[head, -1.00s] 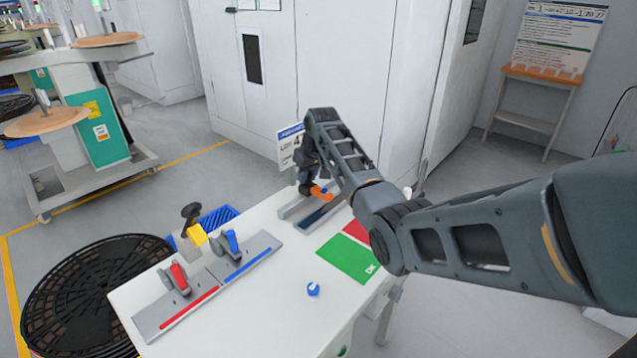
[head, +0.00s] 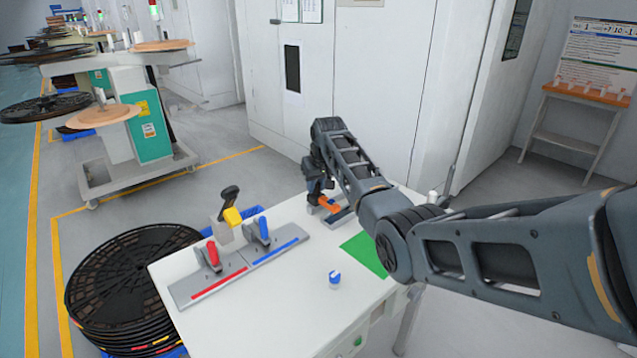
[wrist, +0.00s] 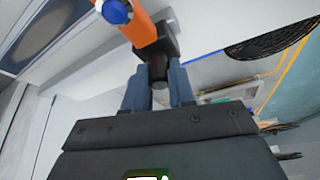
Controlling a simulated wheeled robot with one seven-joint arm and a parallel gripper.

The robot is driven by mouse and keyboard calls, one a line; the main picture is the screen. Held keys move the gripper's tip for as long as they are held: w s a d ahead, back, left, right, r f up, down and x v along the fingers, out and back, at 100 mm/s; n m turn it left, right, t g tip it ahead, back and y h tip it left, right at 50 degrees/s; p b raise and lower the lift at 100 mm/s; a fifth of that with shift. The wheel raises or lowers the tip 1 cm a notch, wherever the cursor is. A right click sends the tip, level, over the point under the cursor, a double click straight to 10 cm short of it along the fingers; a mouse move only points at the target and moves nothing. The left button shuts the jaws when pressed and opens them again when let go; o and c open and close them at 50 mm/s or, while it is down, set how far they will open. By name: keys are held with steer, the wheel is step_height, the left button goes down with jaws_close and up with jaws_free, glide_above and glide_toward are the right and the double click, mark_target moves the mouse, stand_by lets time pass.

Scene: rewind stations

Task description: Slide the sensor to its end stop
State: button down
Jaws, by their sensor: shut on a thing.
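The sensor appears to be the orange block (head: 329,203) at the far side of the white table. In the wrist view it is an orange body (wrist: 140,28) with a blue round end and a black post. My gripper (head: 318,192) is over it; in the wrist view my fingers (wrist: 158,88) are shut on the black post. A dark rail (head: 343,216) shows beside the orange block, and a dark strip fills the wrist view's upper left. My arm and gripper hide much of the rail, and I cannot make out its end stop.
A grey plate (head: 240,268) with red and blue levers lies on the white table (head: 285,305). A small blue-and-white knob (head: 335,280) and a green mat (head: 365,255) are nearer. Black reels (head: 130,280) are stacked left of the table. A white cabinet (head: 375,85) stands behind.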

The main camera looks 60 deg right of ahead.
steer(key=shift+w+a+f, duration=0.1)
steer(key=shift+w+a, duration=0.05)
steer(key=shift+a, duration=0.15)
steer(key=c, duration=0.9)
jaws_free()
steer(key=shift+c, duration=0.2)
steer(key=shift+r, duration=0.5)
steer(key=v, duration=0.7)
steer(key=shift+a, duration=0.1)
